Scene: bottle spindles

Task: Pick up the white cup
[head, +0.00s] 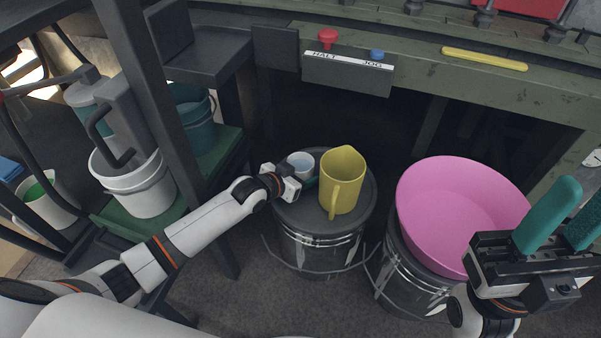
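The white cup (301,160), bluish inside, stands upright at the back left of a dark drum lid (290,215). My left gripper (306,180) is at the cup's near side, low by the lid. A bit of a teal finger shows just right of the gripper body, beside the cup's base. The gripper body hides the cup's lower part and most of the fingers, so I cannot tell whether they touch or grip it. My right gripper (562,222) is at the right edge, its two teal fingers apart, with nothing between them.
A yellow pitcher (343,185) stands on the same lid, close right of the cup. A pink basin (455,210) sits on another drum to the right. A HALT/JOG panel (347,75) hangs behind.

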